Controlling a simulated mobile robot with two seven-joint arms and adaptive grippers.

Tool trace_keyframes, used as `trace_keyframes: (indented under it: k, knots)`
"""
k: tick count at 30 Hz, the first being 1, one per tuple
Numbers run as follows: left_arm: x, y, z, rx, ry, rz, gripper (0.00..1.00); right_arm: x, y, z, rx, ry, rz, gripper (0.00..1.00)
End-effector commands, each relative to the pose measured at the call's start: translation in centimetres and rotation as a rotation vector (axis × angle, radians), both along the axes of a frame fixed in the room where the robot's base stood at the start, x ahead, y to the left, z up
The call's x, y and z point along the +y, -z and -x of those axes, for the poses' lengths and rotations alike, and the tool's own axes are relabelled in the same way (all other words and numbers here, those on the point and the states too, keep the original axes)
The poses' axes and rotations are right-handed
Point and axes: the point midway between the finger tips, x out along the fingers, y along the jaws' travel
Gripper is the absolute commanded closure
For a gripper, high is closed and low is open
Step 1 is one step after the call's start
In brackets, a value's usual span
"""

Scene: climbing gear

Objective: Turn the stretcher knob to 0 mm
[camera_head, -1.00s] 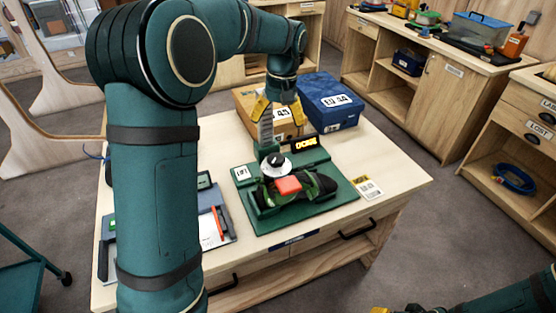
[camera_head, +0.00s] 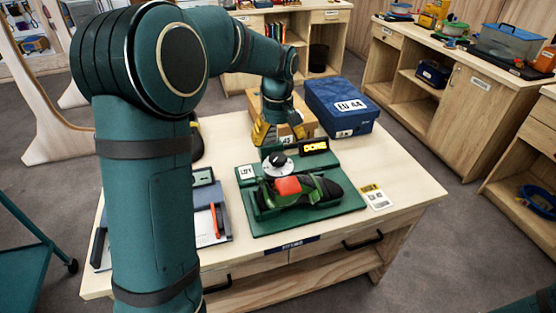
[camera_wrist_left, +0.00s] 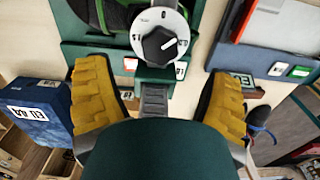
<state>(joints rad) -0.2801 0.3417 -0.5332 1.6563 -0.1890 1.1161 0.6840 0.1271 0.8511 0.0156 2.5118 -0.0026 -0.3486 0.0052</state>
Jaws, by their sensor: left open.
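The stretcher knob (camera_head: 278,161) is a black knob on a white dial, on the green stand (camera_head: 262,226) with the dark shoe (camera_head: 322,192). In the left wrist view the knob (camera_wrist_left: 160,46) shows a white pointer mark aimed right and slightly up. The small dial labels are hard to read. My left gripper (camera_head: 279,138) is open and empty behind the knob. In the left wrist view its yellow fingers (camera_wrist_left: 162,72) are spread wide, lower in the picture than the knob and apart from it. My right gripper is out of view.
A blue box (camera_head: 342,106) and a tan box (camera_head: 290,104) stand behind. A clipboard (camera_head: 207,218) lies left and a yellow tag (camera_head: 375,196) right. The table's right end is clear.

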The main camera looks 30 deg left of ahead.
Motion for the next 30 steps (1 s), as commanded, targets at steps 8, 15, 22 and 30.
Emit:
trace_keyframes:
  k: [8, 15, 22, 30]
  knots:
    - [0.0, 4.9, 0.0, 0.002, -0.001, 0.001, 0.19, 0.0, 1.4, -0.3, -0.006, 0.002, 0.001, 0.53]
    - [0.0, 6.4, 0.0, 0.001, -0.001, 0.001, 0.19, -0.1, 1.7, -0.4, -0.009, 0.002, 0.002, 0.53]
    - [0.0, 6.4, 0.0, 0.001, 0.0, 0.001, 0.19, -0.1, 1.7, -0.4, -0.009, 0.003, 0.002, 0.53]
    - [0.0, 6.4, 0.0, 0.0, 0.0, 0.0, 0.9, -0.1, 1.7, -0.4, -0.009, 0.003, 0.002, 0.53]
